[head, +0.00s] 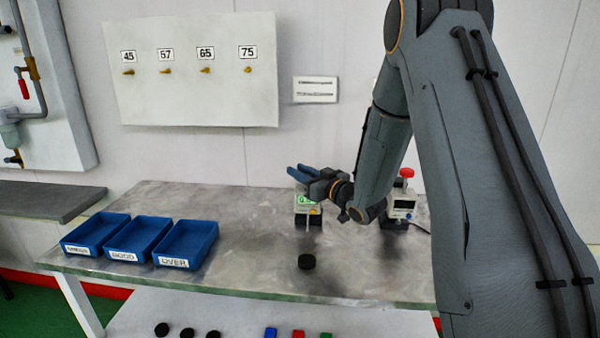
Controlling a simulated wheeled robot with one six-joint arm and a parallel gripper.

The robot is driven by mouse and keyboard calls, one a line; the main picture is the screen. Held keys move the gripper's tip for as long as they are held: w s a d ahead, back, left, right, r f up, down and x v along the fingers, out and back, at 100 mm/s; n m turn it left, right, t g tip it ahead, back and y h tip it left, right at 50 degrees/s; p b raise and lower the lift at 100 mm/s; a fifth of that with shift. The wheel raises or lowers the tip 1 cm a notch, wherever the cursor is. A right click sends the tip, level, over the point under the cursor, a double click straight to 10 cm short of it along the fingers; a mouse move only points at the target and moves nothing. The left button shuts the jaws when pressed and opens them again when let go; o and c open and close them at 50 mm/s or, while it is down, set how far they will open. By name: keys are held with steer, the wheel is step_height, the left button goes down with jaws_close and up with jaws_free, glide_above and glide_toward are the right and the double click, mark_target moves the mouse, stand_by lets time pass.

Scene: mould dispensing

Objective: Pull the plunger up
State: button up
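My gripper (298,172) has blue fingers pointing left, just above a small gauge (305,203) with a green-lit display on the table. The two fingers show as separate prongs, seen nearly edge-on. I cannot tell whether they are apart or closed on something. No plunger can be clearly made out; the top of the gauge is hidden behind my gripper. A second small device (401,206) with a red knob (406,173) stands to the right, partly behind my arm.
A black puck (306,261) lies on the table (255,225) in front of the gauge. Three blue labelled trays (206,262) stand at the left. Black pucks (187,328) and coloured blocks (298,334) lie on a lower shelf. A numbered peg board (190,95) hangs behind.

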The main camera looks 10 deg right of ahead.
jaws_close()
steer(key=shift+r+p, duration=0.7)
steer(key=shift+r, duration=1.1)
steer(key=o, duration=0.7)
jaws_free()
steer(key=shift+f, duration=0.1)
steer(key=shift+c, duration=0.2)
steer(key=b+v, duration=0.2)
steer(key=v, duration=0.6)
